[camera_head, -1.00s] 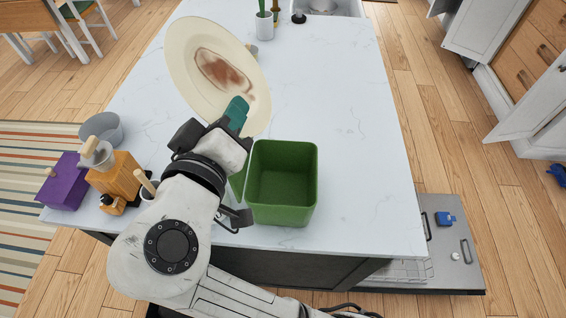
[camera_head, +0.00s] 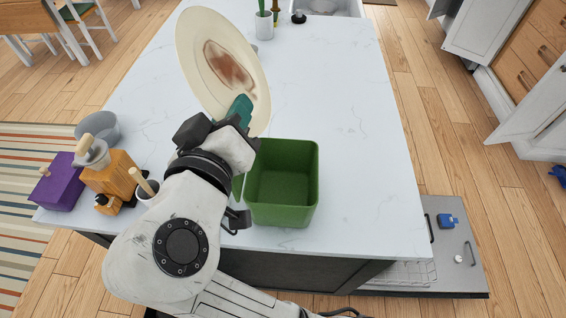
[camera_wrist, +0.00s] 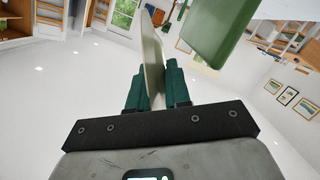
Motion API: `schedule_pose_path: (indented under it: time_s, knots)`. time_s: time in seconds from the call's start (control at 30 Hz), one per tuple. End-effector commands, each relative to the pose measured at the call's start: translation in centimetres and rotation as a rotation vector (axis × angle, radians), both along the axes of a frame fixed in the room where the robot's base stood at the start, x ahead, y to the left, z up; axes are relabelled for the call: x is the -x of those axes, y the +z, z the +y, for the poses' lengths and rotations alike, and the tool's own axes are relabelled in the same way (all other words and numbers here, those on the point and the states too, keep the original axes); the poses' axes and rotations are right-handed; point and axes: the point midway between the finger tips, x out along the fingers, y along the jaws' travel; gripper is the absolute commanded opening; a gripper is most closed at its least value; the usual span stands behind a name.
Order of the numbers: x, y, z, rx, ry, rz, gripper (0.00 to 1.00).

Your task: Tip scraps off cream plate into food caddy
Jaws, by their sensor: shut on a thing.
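The cream plate (camera_head: 198,62) is an oval plate with a reddish-brown smear (camera_head: 229,70) on its face. My gripper (camera_head: 240,108) is shut on its lower rim, and the plate is held up steeply tilted above the worktop. In the wrist view the plate (camera_wrist: 152,62) shows nearly edge-on between the green fingers of my gripper (camera_wrist: 152,88). The green food caddy (camera_head: 283,208) stands open on the worktop, just right of my gripper and below the plate's level. Its visible inside looks empty. The caddy also shows in the wrist view (camera_wrist: 215,32).
The white worktop (camera_head: 345,120) is clear behind and right of the caddy. At the left stand a purple box (camera_head: 60,185), an orange block (camera_head: 112,178) and a grey bowl (camera_head: 106,128). Potted plants (camera_head: 264,26) and a sink are at the far end. An open dishwasher door (camera_head: 455,255) lies at the lower right.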

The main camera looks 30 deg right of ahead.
Motion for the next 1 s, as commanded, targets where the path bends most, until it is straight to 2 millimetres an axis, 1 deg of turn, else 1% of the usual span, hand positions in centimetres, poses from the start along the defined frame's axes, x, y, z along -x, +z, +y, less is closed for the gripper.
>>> schedule_pose_path:
  time_s: [1.0]
  knots:
    - [0.49, -0.88, -0.7, -0.112, 0.001, -0.081, 0.0]
